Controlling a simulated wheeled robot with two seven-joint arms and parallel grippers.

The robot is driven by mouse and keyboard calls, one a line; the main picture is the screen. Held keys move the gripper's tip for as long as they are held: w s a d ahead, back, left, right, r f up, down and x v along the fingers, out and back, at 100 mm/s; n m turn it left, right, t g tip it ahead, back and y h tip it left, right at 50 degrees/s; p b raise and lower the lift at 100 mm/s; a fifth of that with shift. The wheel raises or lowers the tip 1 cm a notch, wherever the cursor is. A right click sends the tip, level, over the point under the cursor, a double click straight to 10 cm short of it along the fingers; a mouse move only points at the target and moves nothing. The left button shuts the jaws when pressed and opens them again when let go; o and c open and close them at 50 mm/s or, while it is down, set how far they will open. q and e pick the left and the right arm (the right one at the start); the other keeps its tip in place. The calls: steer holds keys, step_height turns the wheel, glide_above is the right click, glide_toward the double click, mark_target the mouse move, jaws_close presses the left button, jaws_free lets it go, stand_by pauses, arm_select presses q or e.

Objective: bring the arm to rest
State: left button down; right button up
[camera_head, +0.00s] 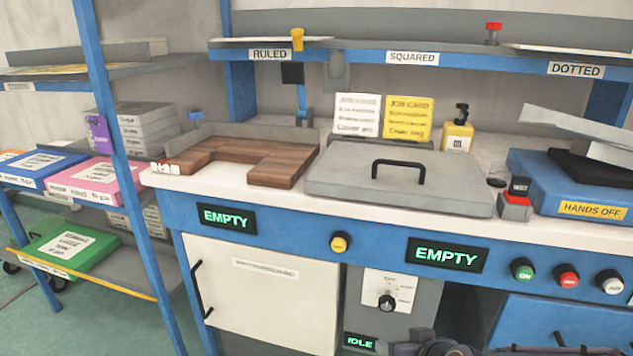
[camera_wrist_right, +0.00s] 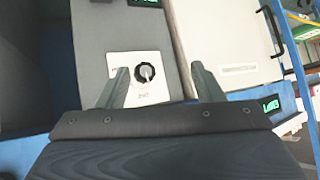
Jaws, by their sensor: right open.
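My right gripper (camera_wrist_right: 162,82) is open in the right wrist view, with its two fingers apart and nothing between them. Beyond the fingers is a grey panel with a white dial plate and a black knob (camera_wrist_right: 147,72). The knob (camera_head: 386,302) also shows low on the bench front in the head view. Dark parts, probably of my own arm, show at the bottom edge of the head view. My left gripper is in neither view.
A cabinet door (camera_head: 265,285) and several buttons are on the front. A shelf rack stands left.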

steer(key=s+d+r+m+g+y, duration=0.1)
steer(key=s+d+r+g, duration=0.15)
steer(key=s, duration=0.75)
steer(key=s+d+r+m+g, duration=0.1)
steer(key=s+d+r+m, duration=0.15)
steer(key=s, duration=0.75)
step_height(320, 180, up, 29)
steer(key=a+p, duration=0.1)
steer(key=p, duration=2.7)
steer(key=shift+s+n, duration=0.3)
steer(key=shift+n, duration=0.05)
